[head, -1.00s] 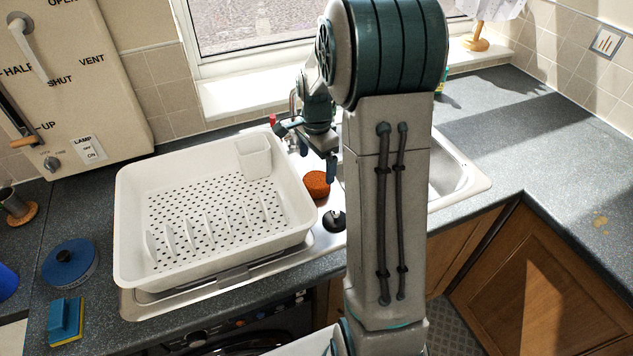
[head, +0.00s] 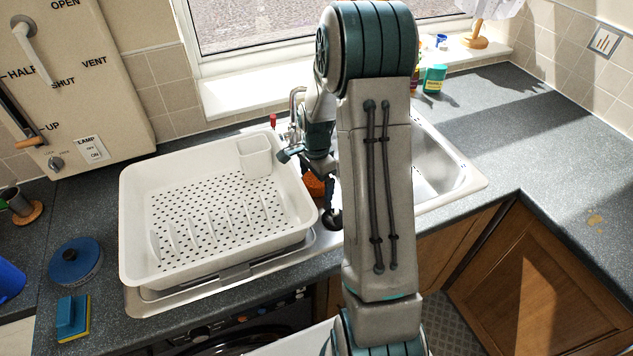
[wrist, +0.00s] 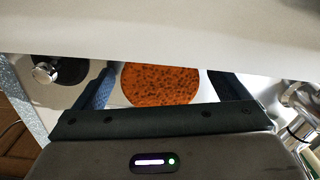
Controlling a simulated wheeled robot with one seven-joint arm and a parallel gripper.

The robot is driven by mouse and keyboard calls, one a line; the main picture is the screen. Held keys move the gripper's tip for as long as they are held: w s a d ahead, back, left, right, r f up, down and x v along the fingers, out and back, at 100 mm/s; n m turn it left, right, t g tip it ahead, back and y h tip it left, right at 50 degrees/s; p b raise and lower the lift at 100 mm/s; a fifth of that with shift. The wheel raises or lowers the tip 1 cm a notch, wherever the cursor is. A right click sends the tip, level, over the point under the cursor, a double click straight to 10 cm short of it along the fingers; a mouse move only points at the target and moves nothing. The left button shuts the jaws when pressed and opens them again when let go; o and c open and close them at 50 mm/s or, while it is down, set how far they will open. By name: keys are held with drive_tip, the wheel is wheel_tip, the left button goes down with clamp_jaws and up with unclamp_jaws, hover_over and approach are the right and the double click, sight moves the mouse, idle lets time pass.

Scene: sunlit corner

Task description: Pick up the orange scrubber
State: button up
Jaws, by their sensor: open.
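The orange scrubber (head: 313,184) is a round, dark-speckled pad on the sink's metal ledge, just right of the white dish rack. My gripper partly hides it in the head view. In the wrist view the scrubber (wrist: 160,84) shows between my two fingers, its far edge cut off by a pale wall. My gripper (wrist: 162,76) is open and empty, one finger to each side of the scrubber. In the head view my gripper (head: 325,192) points down at the scrubber. I cannot tell its exact height above it.
The white dish rack (head: 130,225) stands close on the left. A black plug with a metal knob (wrist: 46,72) lies left of the fingers in the wrist view, and the tap (wrist: 302,97) is at right. The sink basin (head: 437,160) is beyond my arm.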

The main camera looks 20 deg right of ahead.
drive_tip(key=c, duration=1.1)
drive_tip(key=shift+r, duration=0.15)
drive_tip(key=shift+r, duration=0.2)
wheel_tip(320, 180, up, 3)
drive_tip(key=shift+r+b, duration=0.15)
drive_tip(key=shift+b, duration=0.6)
drive_tip(key=s+d+r, duration=0.1)
drive_tip(key=d+r, duration=0.1)
drive_tip(key=d, duration=0.1)
drive_tip(key=s+d+r+b, duration=0.1)
drive_tip(key=d+r, duration=0.1)
drive_tip(key=d, duration=0.2)
drive_tip(key=s+d+r+b, duration=0.1)
drive_tip(key=s+d+r, duration=0.1)
drive_tip(key=d+r, duration=0.1)
drive_tip(key=shift+s+d, duration=0.1)
drive_tip(key=shift+d, duration=0.35)
drive_tip(key=shift+o, duration=0.7)
